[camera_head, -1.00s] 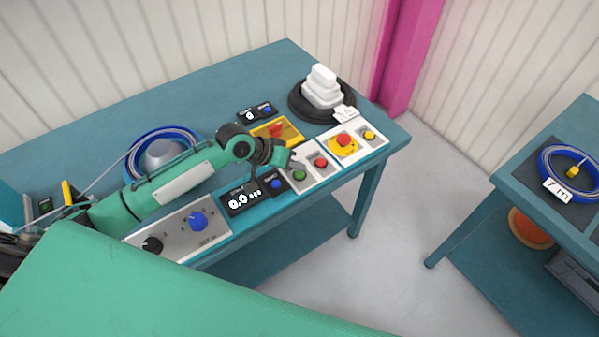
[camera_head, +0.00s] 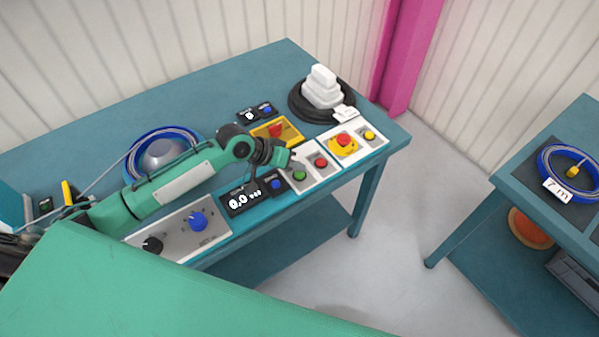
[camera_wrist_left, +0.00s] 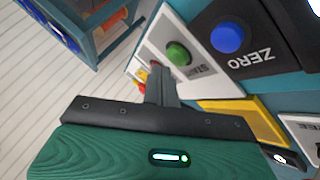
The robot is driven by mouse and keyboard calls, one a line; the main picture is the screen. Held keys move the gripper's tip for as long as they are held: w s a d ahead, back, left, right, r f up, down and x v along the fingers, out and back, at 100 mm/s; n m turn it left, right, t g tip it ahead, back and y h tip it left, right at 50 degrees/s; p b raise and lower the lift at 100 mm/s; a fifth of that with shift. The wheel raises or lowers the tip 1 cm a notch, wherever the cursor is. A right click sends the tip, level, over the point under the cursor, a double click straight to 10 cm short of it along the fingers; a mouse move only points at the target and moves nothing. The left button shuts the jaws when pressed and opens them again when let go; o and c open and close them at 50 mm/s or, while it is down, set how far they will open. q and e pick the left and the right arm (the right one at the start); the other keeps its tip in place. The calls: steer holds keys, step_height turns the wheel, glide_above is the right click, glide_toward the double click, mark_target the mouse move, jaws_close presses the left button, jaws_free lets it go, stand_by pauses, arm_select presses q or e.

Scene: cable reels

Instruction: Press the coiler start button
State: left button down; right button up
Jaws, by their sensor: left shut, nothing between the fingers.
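The green start button (camera_head: 299,175) sits on a white panel at the table's front edge, beside a red button (camera_head: 321,163). In the left wrist view the green button (camera_wrist_left: 178,53) shows clearly, with a partly hidden label starting "STA". My left gripper (camera_head: 290,163) is shut and empty, just above and behind the green button in the head view. In the left wrist view its closed fingers (camera_wrist_left: 158,80) point just beside the green button and cover part of the red one. I see a gap beside the button; contact is not visible. My right gripper is out of view.
A display with a blue zero button (camera_head: 276,183) lies left of the panel. A yellow emergency-stop panel (camera_head: 343,142) is to the right, and a yellow box with a red switch (camera_head: 275,131) behind. A blue cable coil (camera_head: 131,163) lies behind my arm.

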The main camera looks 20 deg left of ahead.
arm_select(q)
steer(key=shift+f, duration=0.35)
stand_by(0.3)
